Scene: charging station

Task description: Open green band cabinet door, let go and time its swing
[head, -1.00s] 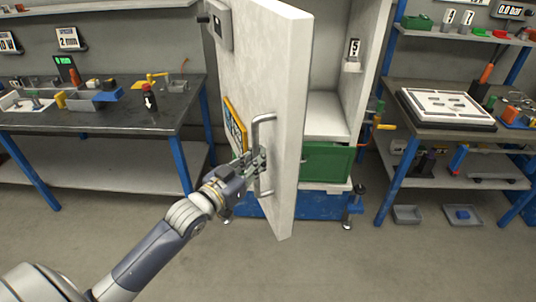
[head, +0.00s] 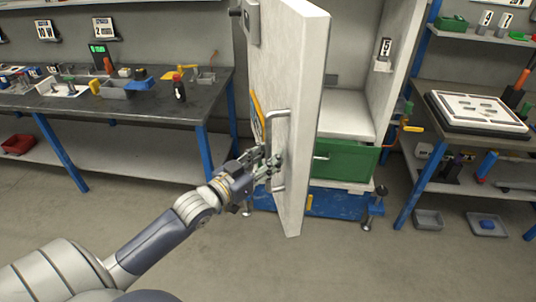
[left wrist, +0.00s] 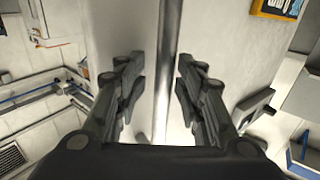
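The white cabinet door (head: 300,90) stands ajar, seen nearly edge-on in the head view. Its vertical metal bar handle (head: 268,128) is on the left face; it also shows in the left wrist view (left wrist: 168,70). My left gripper (head: 270,165) is at the handle. In the left wrist view its two fingers (left wrist: 163,95) are spread on either side of the bar, with a visible gap on each side. The cabinet (head: 398,70) is open behind the door, with a green drawer (head: 345,160) low inside. I cannot make out a green band. My right gripper is out of view.
A workbench (head: 150,105) with tools stands at left, and another bench (head: 470,145) with a white framed panel (head: 480,108) at right. Grey trays (head: 428,220) lie on the floor at right. The floor before the door is clear.

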